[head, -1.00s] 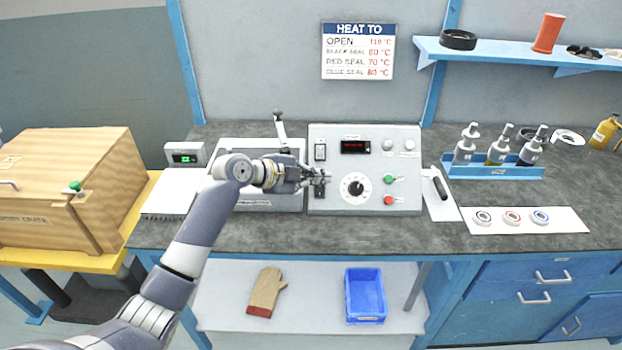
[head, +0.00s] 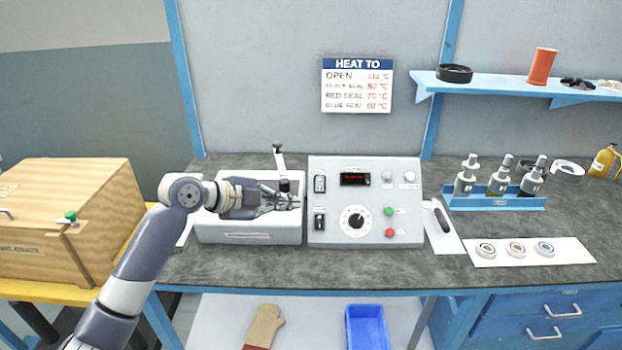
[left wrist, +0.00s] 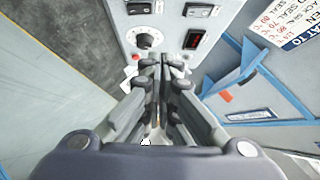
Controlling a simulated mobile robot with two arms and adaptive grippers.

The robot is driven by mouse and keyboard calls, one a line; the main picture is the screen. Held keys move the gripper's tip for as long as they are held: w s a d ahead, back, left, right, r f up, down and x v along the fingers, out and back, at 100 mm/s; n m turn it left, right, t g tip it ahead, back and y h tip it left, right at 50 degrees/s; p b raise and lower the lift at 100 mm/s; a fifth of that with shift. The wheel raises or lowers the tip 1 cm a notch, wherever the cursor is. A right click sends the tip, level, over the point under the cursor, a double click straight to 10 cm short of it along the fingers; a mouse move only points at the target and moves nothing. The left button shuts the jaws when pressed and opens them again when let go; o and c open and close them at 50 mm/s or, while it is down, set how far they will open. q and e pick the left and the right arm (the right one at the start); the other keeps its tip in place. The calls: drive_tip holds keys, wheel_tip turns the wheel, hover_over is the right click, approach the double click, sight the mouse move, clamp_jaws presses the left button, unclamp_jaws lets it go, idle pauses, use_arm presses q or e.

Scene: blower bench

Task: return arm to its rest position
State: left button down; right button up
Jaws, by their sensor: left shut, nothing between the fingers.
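My left gripper (head: 294,202) is shut and empty. In the head view it is in front of the white bench unit (head: 250,236), just left of the grey control box (head: 364,240). In the left wrist view the closed fingers (left wrist: 162,62) point towards the control box (left wrist: 175,12) with its black dial (left wrist: 145,40). I cannot tell from the pictures how far the fingertips are from the box. My right gripper is not in view.
A wooden crate (head: 75,245) stands at the left. A blue rack of bottles (head: 495,203) and a white strip with three seals (head: 480,262) are at the right. The dark bench top (head: 330,268) is clear along the front. A blue shelf (head: 520,88) is above right.

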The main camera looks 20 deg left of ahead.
use_arm(q)
drive_tip(key=s+d+f+n+g+y, duration=0.1)
drive_tip(key=s+d+f+n+g, duration=0.15)
drive_tip(key=s+f, duration=0.55)
drive_tip(key=s+d+f+n+g+y, duration=0.1)
drive_tip(key=s+d+f+n+y, duration=0.15)
drive_tip(key=s+f, duration=0.45)
drive_tip(key=s+f+n+g+y, duration=0.1)
drive_tip(key=s+f+n, duration=0.25)
drive_tip(key=s, duration=0.35)
drive_tip(key=s+a+f+n+g+y, duration=0.1)
drive_tip(key=s+f+n, duration=0.1)
drive_tip(key=s+n, duration=0.35)
drive_tip(key=s+f+n+g+y, duration=0.1)
drive_tip(key=s+f+n+y, duration=0.15)
drive_tip(key=s, duration=0.55)
wheel_tip(320, 180, down, 28)
drive_tip(key=s, duration=0.2)
drive_tip(key=s+a+f+g, duration=0.2)
drive_tip(key=s+a+f, duration=0.1)
drive_tip(key=s+f, duration=1.2)
drive_tip(key=shift+s+a, duration=0.2)
drive_tip(key=shift+s, duration=0.6)
